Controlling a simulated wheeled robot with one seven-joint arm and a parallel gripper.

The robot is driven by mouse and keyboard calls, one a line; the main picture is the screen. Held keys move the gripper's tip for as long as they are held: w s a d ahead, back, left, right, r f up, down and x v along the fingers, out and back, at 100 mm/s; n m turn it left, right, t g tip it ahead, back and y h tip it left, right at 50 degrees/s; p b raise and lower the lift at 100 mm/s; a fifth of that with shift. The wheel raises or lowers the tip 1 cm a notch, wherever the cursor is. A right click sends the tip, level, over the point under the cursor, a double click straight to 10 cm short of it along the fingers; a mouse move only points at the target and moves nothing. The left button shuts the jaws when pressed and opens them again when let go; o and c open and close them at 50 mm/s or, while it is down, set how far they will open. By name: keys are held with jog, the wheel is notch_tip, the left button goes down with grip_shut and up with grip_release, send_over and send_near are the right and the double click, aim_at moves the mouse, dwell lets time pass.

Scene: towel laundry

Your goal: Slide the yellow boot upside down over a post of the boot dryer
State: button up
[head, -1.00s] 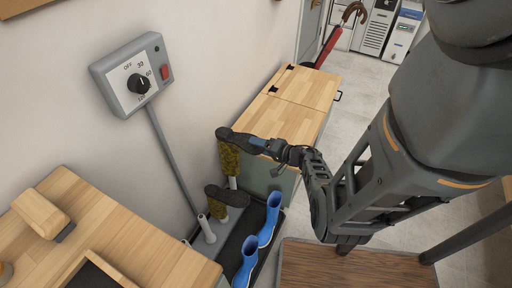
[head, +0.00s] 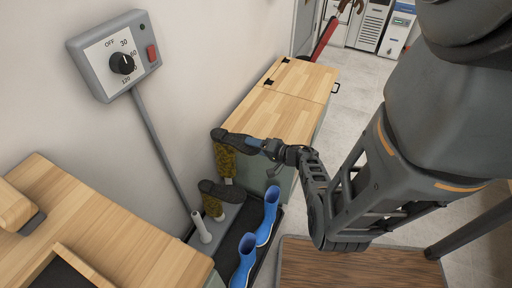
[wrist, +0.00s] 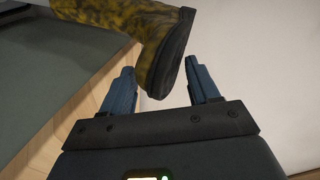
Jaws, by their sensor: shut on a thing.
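A yellow mottled boot with a dark sole (head: 224,158) is upside down, sole up, above the back of the boot dryer (head: 228,218). A pale post (head: 228,181) shows just below its opening; I cannot tell whether the post's tip is inside it. My gripper (head: 268,148) is shut on this boot at the sole end, from the right. In the wrist view the boot (wrist: 130,35) reaches between the fingers (wrist: 162,88). A second yellow boot (head: 212,205) sits upside down, sole up, at a nearer post.
A bare post (head: 201,228) stands at the dryer's near end. Two blue boots (head: 268,215) stand upright on the dark tray (head: 262,262). A wooden-topped cabinet (head: 285,105) is behind, a wooden counter (head: 95,235) at left, and a timer box (head: 118,55) on the wall.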

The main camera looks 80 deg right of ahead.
notch_tip(320, 180, down, 16)
jog(key=b, duration=1.3)
jog(key=shift+f, duration=0.25)
dwell(0.4)
jog(key=o, duration=1.4)
jog(key=shift+p+v, duration=1.4)
jog(key=shift+v, duration=2.5)
